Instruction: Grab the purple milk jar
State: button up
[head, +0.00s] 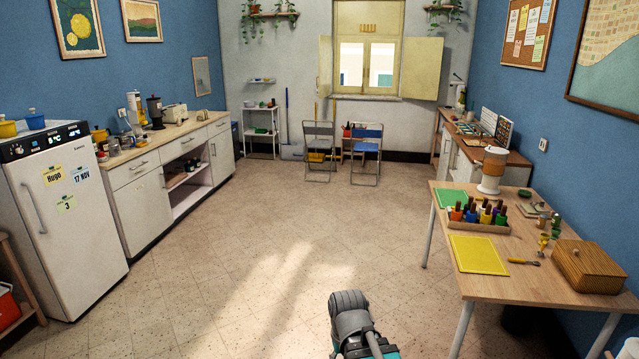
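I cannot make out a purple milk jar for certain in the head view. A wooden tray (478,228) on the right-hand table holds several small bottles with dark tops and bodies in mixed colours; they are too small to tell whether one is a purple jar. Part of my arm, grey and teal, shows at the bottom centre, above the floor and well left of that table. My gripper's fingers do not show.
The table (570,232) also holds a yellow mat (478,254), a wooden box (590,266) and an orange-and-white canister (492,170). A white fridge (62,205) and counters line the left wall. Two folding chairs (366,150) stand at the back. The middle floor is clear.

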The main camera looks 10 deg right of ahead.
aim_at(497, 210)
jog(key=u, duration=0.05)
jog(key=i, duration=2.7)
jog(key=z, duration=1.55)
jog(key=i, duration=0.3)
jog(key=z, duration=0.05)
